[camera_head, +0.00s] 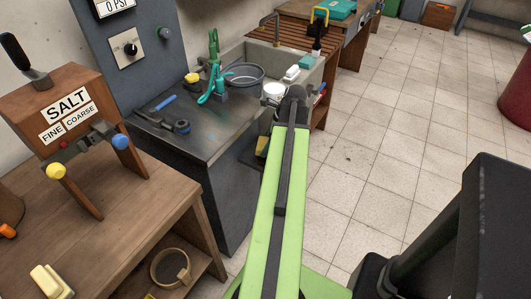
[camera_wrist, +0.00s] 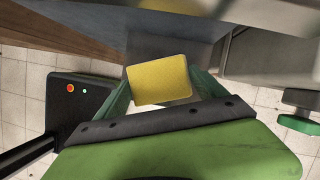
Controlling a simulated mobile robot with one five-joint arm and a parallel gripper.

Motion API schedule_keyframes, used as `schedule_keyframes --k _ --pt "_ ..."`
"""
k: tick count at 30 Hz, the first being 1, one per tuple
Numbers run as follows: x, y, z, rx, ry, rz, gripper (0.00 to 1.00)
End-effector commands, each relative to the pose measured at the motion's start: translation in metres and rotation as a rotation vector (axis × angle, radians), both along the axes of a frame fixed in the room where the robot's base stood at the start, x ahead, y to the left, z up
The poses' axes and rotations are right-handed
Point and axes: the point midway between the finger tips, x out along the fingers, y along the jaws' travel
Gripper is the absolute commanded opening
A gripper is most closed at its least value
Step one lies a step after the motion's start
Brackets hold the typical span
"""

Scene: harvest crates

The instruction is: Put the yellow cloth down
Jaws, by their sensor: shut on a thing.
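The yellow cloth (camera_wrist: 160,80) is a flat, nearly square pad in the wrist view. My gripper (camera_wrist: 162,76) is shut on it, with a green finger on either side of it. In the head view a small yellow bit of the cloth (camera_head: 262,144) shows left of my green arm, in front of the grey counter and below its top. My arm hides most of the gripper and the cloth there.
The grey counter (camera_head: 225,190) holds a blue-handled tool (camera_head: 163,102), teal clamps (camera_head: 212,85) and a round pan (camera_head: 244,75), with a sink behind. A wooden bench (camera_head: 120,200) with a salt dispenser (camera_head: 70,125) stands left.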

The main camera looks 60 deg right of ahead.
Motion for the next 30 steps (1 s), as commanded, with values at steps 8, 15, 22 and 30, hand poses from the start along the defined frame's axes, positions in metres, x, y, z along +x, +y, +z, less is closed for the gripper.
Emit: schedule_keyframes --k 8,15,22,30 --pt "0.000 0.000 -0.026 0.000 0.000 0.000 0.49" --pt "-0.001 0.000 -0.031 0.000 0.000 -0.001 0.49" --pt "-0.001 -0.001 -0.029 0.000 0.000 -0.001 1.00" --pt "-0.001 -0.001 -0.023 0.000 0.000 -0.001 1.00"
